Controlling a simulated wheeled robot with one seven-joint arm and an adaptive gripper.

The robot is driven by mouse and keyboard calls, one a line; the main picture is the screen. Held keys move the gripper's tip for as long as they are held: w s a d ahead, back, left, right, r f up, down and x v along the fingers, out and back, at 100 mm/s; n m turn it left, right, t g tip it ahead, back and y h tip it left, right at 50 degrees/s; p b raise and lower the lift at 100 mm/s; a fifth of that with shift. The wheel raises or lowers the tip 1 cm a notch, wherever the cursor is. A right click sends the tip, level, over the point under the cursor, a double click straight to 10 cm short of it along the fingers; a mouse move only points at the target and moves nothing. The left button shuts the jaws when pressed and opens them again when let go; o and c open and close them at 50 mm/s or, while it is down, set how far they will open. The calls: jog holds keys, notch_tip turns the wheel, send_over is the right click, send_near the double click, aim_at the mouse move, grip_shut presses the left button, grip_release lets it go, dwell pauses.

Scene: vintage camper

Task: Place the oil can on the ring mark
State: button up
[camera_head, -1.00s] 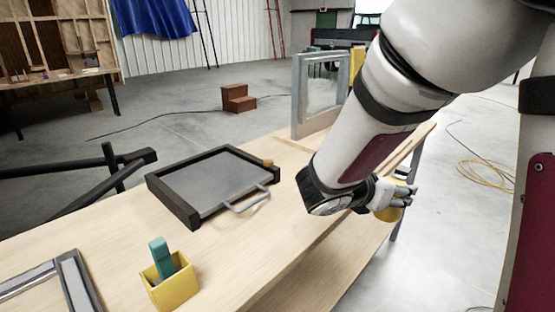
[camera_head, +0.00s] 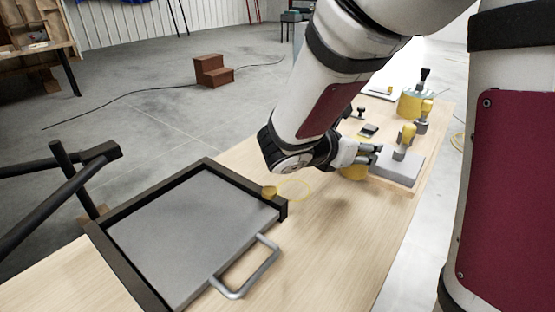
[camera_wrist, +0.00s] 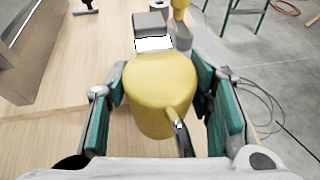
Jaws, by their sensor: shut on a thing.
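The oil can is a yellow rounded body with a thin spout, seen large in the wrist view (camera_wrist: 158,95) between the teal pads of my gripper (camera_wrist: 160,82). My gripper is shut on it. In the head view, my gripper (camera_head: 368,156) is over the right part of the bench, and the oil can (camera_head: 353,172) shows partly below it, mostly hidden. The ring mark (camera_head: 309,190) is a thin yellow ring on the bench top, left of the can and beside the tray's corner. Nothing stands on the visible ring.
A dark-framed grey tray (camera_head: 190,235) with a metal handle lies on the bench (camera_head: 330,240), a small yellow knob at its corner. Right of my gripper are a grey block (camera_head: 405,170) with a yellow-topped tool and a yellow round container (camera_head: 416,103). The near bench top is clear.

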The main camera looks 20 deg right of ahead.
jog(key=shift+w+a+f+b, duration=0.4)
jog(key=shift+w+a+f, duration=0.35)
jog(key=shift+a, duration=1.45)
jog(key=shift+w+a+f+b, duration=0.45)
jog(key=shift+a+f, duration=0.4)
jog(key=shift+a, duration=1.35)
jog(key=shift+w+a+f+b, duration=0.3)
jog(key=shift+w+a+f, duration=0.45)
jog(key=shift+a, duration=1.45)
jog(key=shift+f, duration=0.15)
jog(key=o, duration=1.4)
jog(key=shift+s, duration=0.1)
jog(key=shift+c, duration=0.2)
